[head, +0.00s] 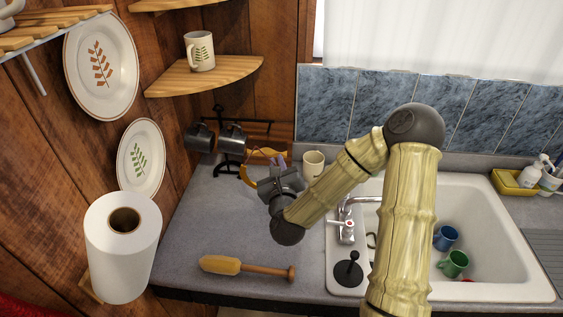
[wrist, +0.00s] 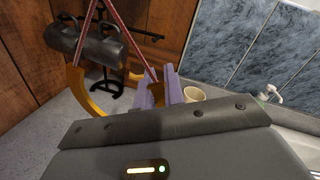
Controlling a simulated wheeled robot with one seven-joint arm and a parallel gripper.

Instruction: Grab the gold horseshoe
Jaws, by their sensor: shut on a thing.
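The gold horseshoe (head: 247,177) is a curved gold band above the back left of the counter, in front of the dark rack. It also shows in the wrist view (wrist: 92,103), its curve reaching left of my fingers. My gripper (head: 273,163) has pale purple fingers, which show in the wrist view (wrist: 164,88) closed around one end of the horseshoe. The gripper body hides part of the horseshoe in both views.
Dark mugs (head: 231,139) hang on a black rack (head: 222,116) close behind the horseshoe. A cream mug (head: 313,163) stands just right of my gripper. The sink (head: 490,250) is right; the left-middle counter is clear.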

